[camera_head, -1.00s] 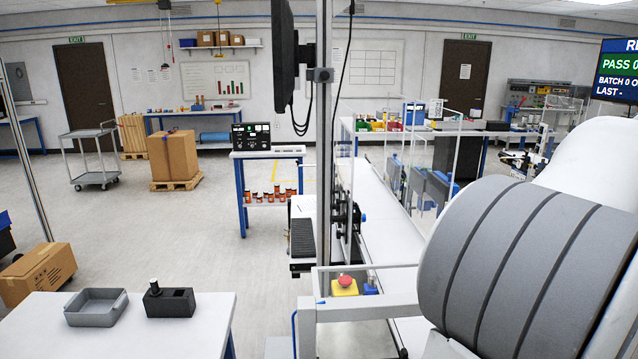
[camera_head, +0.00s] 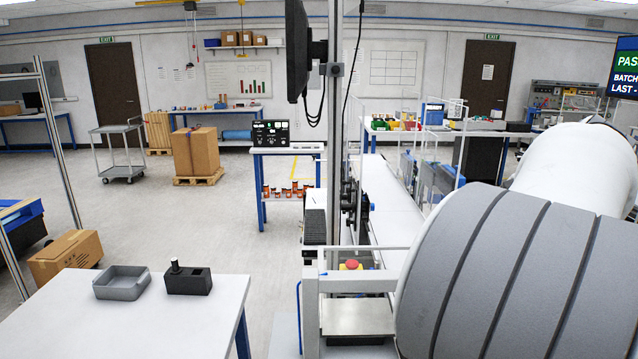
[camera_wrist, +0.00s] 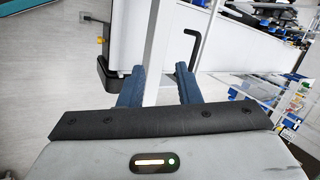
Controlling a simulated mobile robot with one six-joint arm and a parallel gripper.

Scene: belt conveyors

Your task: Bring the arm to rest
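My gripper (camera_wrist: 160,72) shows in the wrist view. Its two blue fingers stand apart, and I see nothing held between them. A pale upright post (camera_wrist: 154,48) shows in the gap beyond the fingertips; I cannot tell how far off it is. In the head view my arm, with a grey ribbed link and a white link, fills the lower right. My gripper is not visible there.
A conveyor (camera_head: 383,205) with a frame and a red emergency button (camera_head: 351,265) stands close left of my arm. A white table (camera_head: 190,315) at lower left holds a grey tray (camera_head: 122,284) and a black block (camera_head: 188,281). Open floor (camera_head: 170,225) lies beyond.

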